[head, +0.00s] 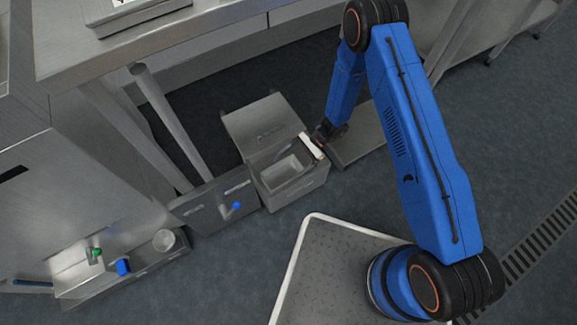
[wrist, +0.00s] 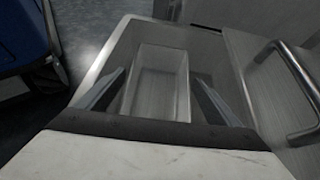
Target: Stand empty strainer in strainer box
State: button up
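An open grey metal box (head: 300,192) stands on the floor in the middle of the head view, its lid (head: 262,122) raised at the back. A pale rectangular tray or recess (head: 282,170) is inside; it also shows in the wrist view (wrist: 160,75). I cannot tell whether this is the strainer box. My gripper (head: 312,154) is over the right side of the box. In the wrist view my gripper's fingers (wrist: 159,80) are spread apart with nothing visibly clamped between them.
A metal bench (head: 200,40) overhangs at the upper left. A low metal box (head: 212,203) with a blue item (head: 236,205) is left of the open box. A shelf with green (head: 96,252) and blue items (head: 123,267) is lower left. Floor (head: 240,275) is clear in front.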

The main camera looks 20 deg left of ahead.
jog(key=shift+r, duration=0.1)
jog(key=v, duration=1.2)
jog(key=shift+r, duration=0.1)
jog(key=w+d+r+n+t+h, duration=0.15)
jog(key=d+r, duration=0.45)
jog(key=r, duration=0.6)
jog(key=d+r+n+t, duration=0.2)
jog(key=d+r, duration=0.4)
jog(key=r, duration=0.5)
jog(key=w+d+r+n+t+h, duration=0.15)
jog(key=d+r, duration=0.35)
jog(key=r, duration=0.7)
jog(key=s+d+r+n+t+h, duration=0.1)
jog(key=s+d+r+t, duration=0.3)
jog(key=s+d+r, duration=0.4)
jog(key=s+d+r+n+t+h, duration=0.1)
jog(key=s+d+r+t+h, duration=0.2)
jog(key=s+d+r, duration=0.6)
jog(key=s+d+t, duration=0.2)
jog(key=s+d, duration=0.3)
jog(key=d, duration=0.1)
jog(key=shift+d+r+t, duration=0.2)
jog(key=shift+d+t, duration=0.05)
jog(key=shift+t, duration=0.05)
jog(key=shift+a, duration=0.1)
